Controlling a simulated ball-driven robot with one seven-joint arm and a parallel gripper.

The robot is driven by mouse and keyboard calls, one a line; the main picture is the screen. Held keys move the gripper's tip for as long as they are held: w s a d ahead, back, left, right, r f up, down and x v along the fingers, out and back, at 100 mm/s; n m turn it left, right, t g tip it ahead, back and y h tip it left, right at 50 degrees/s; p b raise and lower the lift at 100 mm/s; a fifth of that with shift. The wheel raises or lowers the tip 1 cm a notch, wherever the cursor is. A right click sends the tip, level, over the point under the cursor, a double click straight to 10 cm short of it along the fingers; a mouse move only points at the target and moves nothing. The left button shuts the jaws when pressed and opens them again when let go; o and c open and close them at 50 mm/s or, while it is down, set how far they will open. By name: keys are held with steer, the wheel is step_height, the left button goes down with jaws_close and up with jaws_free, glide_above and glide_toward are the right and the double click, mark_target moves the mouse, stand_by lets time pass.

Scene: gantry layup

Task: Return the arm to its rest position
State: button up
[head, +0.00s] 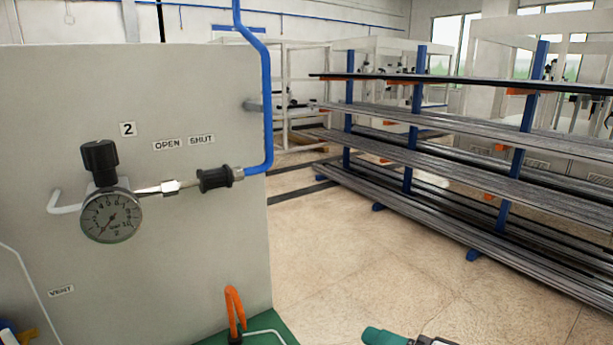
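My gripper does not show in the head view. A teal rounded piece with a grey and black part beside it (386,337) pokes in at the bottom edge, right of the middle. It is mostly cut off, and I cannot tell whether it belongs to my arm. No gripper fingers are visible.
A grey panel (200,260) marked 2 fills the left, with a pressure gauge (110,217), black knob (99,157) and blue pipe (267,110). An orange hook-shaped piece (234,305) stands by a green surface (285,325). A bar rack (407,150) stands right; the floor between is clear.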

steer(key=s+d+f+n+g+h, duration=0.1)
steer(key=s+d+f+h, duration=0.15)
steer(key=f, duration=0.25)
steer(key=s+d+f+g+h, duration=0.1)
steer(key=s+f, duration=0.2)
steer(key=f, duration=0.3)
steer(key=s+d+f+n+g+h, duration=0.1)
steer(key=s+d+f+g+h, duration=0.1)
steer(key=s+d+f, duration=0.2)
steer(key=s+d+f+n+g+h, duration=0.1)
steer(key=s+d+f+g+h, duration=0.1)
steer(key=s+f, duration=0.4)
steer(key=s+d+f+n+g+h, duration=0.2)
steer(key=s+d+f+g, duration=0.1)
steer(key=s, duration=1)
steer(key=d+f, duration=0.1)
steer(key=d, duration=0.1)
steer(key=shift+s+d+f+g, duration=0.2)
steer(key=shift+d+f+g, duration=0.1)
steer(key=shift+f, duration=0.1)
